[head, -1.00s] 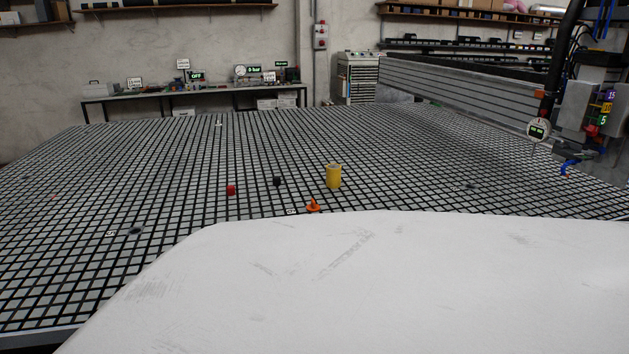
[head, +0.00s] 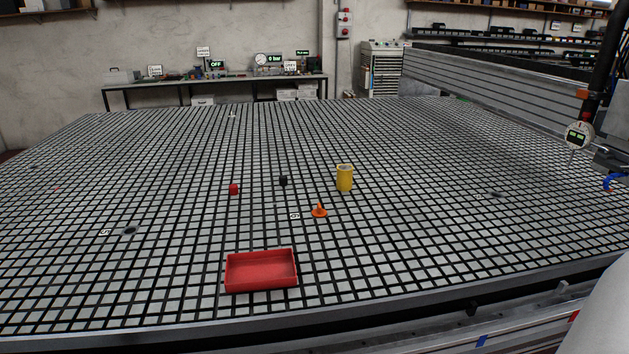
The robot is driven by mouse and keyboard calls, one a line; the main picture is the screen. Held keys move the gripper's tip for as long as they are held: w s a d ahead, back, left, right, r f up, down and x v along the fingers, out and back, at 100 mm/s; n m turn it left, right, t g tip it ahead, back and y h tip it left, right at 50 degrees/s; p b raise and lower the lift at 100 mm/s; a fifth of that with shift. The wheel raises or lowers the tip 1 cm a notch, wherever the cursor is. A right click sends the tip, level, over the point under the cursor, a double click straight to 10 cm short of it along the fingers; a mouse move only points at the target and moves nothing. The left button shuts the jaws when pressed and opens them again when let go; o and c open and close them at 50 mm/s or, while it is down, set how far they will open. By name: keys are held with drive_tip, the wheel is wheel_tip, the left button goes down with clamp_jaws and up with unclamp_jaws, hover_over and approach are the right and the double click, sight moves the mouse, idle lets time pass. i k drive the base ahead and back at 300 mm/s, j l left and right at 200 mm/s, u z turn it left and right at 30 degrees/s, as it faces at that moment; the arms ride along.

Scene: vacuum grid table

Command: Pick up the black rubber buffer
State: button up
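The black rubber buffer (head: 283,180) is a small dark block standing on the grid table (head: 400,240), near the middle of the head view. It stands between a small red block (head: 234,189) on its left and a yellow cylinder (head: 345,179) on its right, apart from both. My gripper is not in the head view. Only a pale part of my own body shows at the lower right.
An orange cone-shaped piece (head: 320,210) stands in front of the yellow cylinder. A red tray (head: 261,287) lies near the table's front edge and looks empty. A dark round fitting (head: 130,230) lies at the left. A grey beam (head: 500,90) borders the right side.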

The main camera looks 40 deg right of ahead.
sight(283, 180)
drive_tip(key=z, duration=0.9)
drive_tip(key=i, duration=0.05)
